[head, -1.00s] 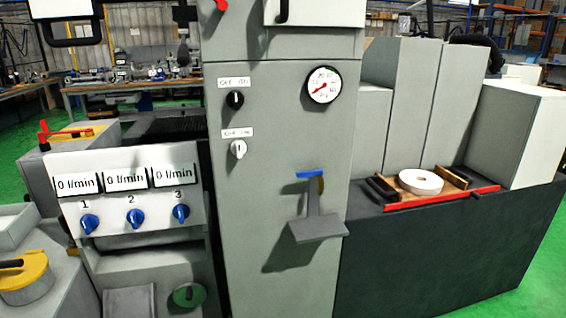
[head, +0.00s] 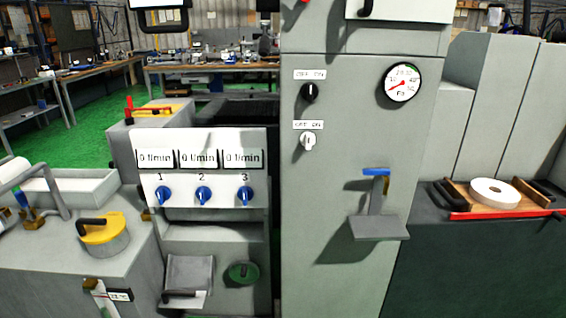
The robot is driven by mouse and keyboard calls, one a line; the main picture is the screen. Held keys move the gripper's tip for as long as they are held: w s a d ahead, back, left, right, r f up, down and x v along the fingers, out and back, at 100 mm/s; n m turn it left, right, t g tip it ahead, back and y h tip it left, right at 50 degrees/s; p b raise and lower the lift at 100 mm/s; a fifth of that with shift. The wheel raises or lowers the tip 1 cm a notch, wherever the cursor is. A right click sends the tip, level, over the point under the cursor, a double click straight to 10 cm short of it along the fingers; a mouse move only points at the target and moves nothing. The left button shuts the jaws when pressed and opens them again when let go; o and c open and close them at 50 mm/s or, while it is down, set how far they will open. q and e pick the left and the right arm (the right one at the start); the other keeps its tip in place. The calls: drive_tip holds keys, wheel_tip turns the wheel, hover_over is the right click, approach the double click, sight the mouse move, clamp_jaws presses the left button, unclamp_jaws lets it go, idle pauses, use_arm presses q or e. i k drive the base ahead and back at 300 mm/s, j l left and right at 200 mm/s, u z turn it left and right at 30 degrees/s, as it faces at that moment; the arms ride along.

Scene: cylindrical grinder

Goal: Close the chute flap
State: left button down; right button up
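A small grey chute (head: 190,272) is set low in the machine front, below the panel with blue knobs. A pale flap (head: 193,300) with a black handle (head: 179,294) juts out at its lower edge and looks open. I take this to be the chute flap; its exact angle is hard to tell. Neither of my grippers is in view, and nothing touches the flap.
A green round knob (head: 243,272) sits just right of the chute. A grey bench with a yellow-lidded pot (head: 105,236) stands to the left. A bracket shelf (head: 378,228) juts from the tall cabinet. A wooden tray with a white wheel (head: 494,192) lies right.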

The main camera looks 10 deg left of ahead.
sight(171, 299)
drive_tip(key=u, duration=1.3)
